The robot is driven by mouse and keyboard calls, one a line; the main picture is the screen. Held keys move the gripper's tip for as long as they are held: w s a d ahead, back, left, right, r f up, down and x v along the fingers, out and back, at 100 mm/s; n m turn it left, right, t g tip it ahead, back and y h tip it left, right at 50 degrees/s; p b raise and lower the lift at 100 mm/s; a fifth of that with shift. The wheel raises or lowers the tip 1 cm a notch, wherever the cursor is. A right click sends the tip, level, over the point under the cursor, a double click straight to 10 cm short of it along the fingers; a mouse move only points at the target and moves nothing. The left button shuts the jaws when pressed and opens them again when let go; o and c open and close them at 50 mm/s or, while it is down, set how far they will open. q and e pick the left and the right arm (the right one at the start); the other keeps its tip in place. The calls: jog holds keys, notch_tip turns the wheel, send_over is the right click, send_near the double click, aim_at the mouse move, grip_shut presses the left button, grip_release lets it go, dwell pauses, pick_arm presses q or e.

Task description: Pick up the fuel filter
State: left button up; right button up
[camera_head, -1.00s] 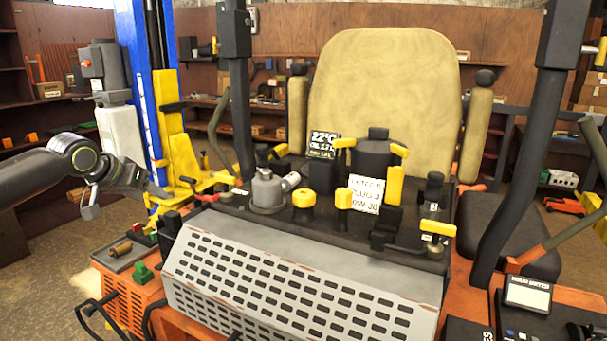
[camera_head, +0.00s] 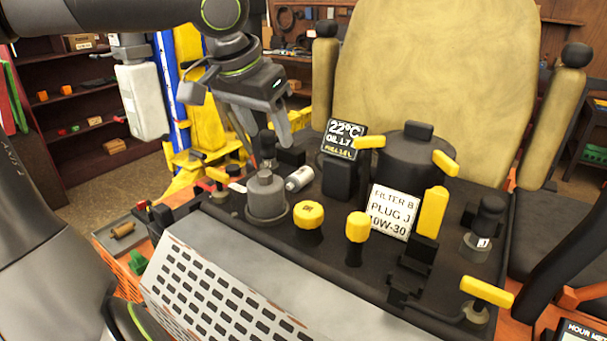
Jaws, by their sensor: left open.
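A small pale grey cylinder (camera_head: 299,179) lies on the black deck just right of a grey round housing (camera_head: 266,196). It may be the fuel filter; I see no readable label on it. A tan cylinder (camera_head: 122,230) lies in a shallow tray (camera_head: 112,241) at the lower left; I cannot tell which of the two is the filter. My left gripper (camera_head: 266,138) is open and empty, pointing down above and behind the grey housing and pale cylinder, apart from them. My right gripper is out of view.
Yellow-capped knobs (camera_head: 309,215) and levers stand on the deck (camera_head: 330,262). A sign (camera_head: 393,212) reads "FILTER B, PLUG J, 10W-30". The tan seat (camera_head: 430,65) rises behind, and a perforated grey panel (camera_head: 220,295) slopes in front.

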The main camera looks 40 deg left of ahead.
aim_at(290, 184)
pick_arm(q)
jog(key=x, duration=0.3)
jog(key=shift+w+f, duration=0.2)
jog(key=p+x, duration=0.1)
jog(key=x, duration=0.2)
jog(key=shift+w+a+f, duration=0.1)
jog(key=shift+w+f, duration=0.2)
jog(key=shift+w, duration=0.1)
jog(key=shift+w+f, duration=0.1)
jog(key=shift+f, duration=0.4)
jog(key=shift+w+f, duration=0.1)
jog(key=shift+f, duration=0.1)
jog(key=shift+w+f+p, duration=0.15)
jog(key=shift+f+p, duration=0.15)
jog(key=shift+f, duration=0.2)
jog(key=shift+p+x, duration=0.3)
jog(key=shift+x, duration=1.75)
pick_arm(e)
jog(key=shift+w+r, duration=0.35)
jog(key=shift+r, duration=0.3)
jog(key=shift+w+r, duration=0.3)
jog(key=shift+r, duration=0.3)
